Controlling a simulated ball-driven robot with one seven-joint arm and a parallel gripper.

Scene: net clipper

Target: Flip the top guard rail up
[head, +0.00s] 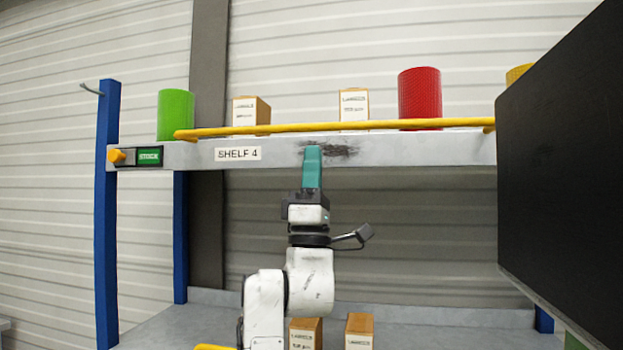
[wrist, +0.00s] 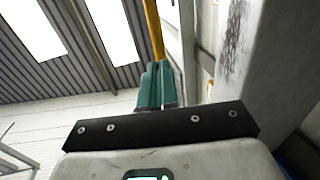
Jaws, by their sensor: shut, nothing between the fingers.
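The top guard rail (head: 320,127) is a long yellow bar. It runs across the front of the upper shelf (head: 400,150), just above the shelf's grey front edge, with its left end near the green cylinder. My gripper (head: 312,149) has teal fingers that are shut and empty. In the head view the fingertips point up in front of the shelf edge, a little below the rail's middle. In the wrist view the closed fingers (wrist: 156,84) show with the yellow rail (wrist: 153,28) just beyond their tips. I cannot tell whether they touch it.
A green cylinder (head: 175,115), small boxes (head: 251,111) and a red cylinder (head: 420,93) stand behind the rail. A dark panel (head: 560,180) blocks the right side. A blue post (head: 107,220) stands at left. More boxes (head: 305,334) sit on the lower shelf.

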